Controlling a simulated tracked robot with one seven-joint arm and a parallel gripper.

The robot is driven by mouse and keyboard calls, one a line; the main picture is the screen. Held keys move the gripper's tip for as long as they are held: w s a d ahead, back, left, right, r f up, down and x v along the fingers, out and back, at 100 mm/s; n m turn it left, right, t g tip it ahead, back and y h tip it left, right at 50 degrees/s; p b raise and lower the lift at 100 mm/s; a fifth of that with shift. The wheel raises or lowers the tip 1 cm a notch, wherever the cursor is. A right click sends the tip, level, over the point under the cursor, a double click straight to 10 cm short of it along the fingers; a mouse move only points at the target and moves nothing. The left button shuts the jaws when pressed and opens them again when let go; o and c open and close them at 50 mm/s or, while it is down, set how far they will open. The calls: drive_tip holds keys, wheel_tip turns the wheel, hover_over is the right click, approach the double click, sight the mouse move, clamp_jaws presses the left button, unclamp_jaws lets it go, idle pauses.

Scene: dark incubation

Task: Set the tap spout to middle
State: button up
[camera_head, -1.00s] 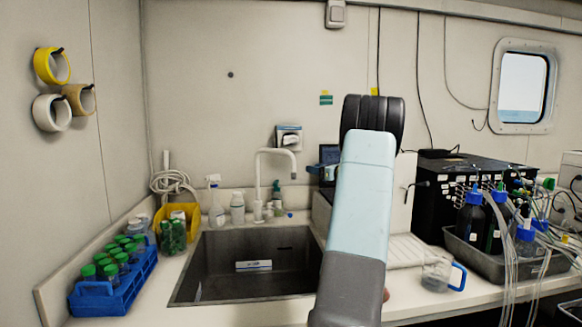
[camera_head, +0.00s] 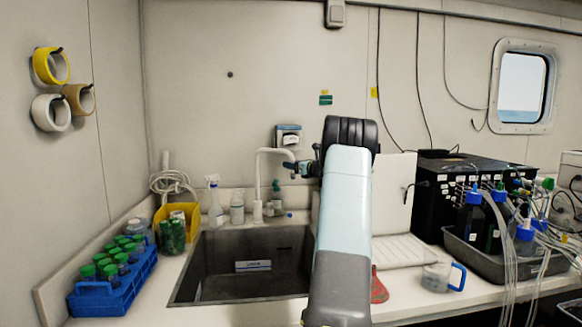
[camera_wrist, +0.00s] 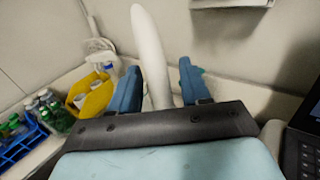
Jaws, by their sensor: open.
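The white tap spout (camera_head: 258,175) rises behind the sink (camera_head: 188,297), bends over at the top, and its end points right in the head view. My gripper (camera_head: 289,165) is at the spout's free end. In the wrist view the spout (camera_wrist: 146,38) runs between the two blue fingers of my open gripper (camera_wrist: 160,67), nearer the left finger. I cannot tell whether either finger touches it. The lower part of the spout is hidden in the wrist view.
A soap bottle (camera_head: 237,208) and spray bottle (camera_head: 215,207) stand left of the tap. A yellow bin (camera_head: 163,213) and a blue rack (camera_head: 110,298) are farther left. A wall dispenser (camera_head: 288,137) hangs just above the spout.

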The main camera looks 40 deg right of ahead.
drive_tip(key=shift+c, duration=0.5)
clamp_jaws()
